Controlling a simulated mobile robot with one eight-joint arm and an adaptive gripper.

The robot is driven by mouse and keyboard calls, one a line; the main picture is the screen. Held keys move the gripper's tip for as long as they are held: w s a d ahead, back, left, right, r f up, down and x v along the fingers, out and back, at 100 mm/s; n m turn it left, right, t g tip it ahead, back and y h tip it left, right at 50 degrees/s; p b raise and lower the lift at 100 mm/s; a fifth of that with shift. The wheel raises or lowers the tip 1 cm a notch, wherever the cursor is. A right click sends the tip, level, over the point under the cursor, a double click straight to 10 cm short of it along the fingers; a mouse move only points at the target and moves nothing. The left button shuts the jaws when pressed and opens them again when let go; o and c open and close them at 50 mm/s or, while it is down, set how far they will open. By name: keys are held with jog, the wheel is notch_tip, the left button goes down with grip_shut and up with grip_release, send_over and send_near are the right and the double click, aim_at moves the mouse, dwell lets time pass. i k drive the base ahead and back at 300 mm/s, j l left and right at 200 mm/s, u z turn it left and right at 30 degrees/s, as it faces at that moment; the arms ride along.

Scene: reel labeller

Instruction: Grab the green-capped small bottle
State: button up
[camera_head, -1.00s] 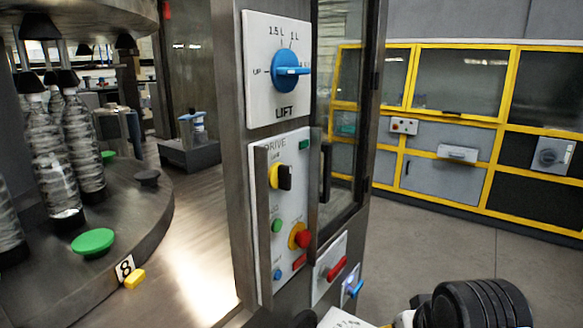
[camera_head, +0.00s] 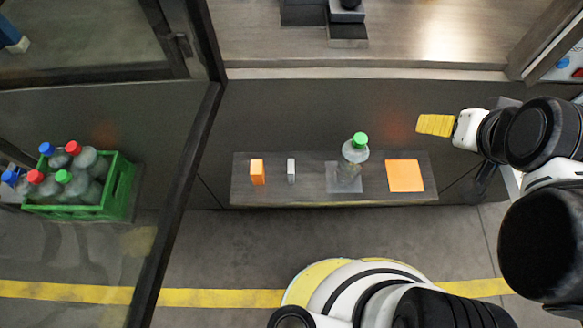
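A small clear bottle (camera_head: 354,154) with a green cap stands upright on the dark grey shelf (camera_head: 310,192), on a grey square right of the shelf's middle. My gripper (camera_head: 433,125) shows at the right as a yellow end on a white and black wrist. It is to the right of the bottle and apart from it. Its fingers cannot be told apart, so its opening is unclear. Nothing is seen held in it.
On the shelf are an orange block (camera_head: 257,171), a small white block (camera_head: 291,171) and an orange square (camera_head: 405,175). A green crate (camera_head: 122,190) with several capped bottles, one green-capped, is at the left behind a dark-framed glass panel.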

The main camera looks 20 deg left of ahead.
aim_at(355, 151)
jog(key=j+u, duration=0.1)
jog(key=u, duration=0.45)
jog(key=k, duration=1.7)
jog(key=j, duration=0.1)
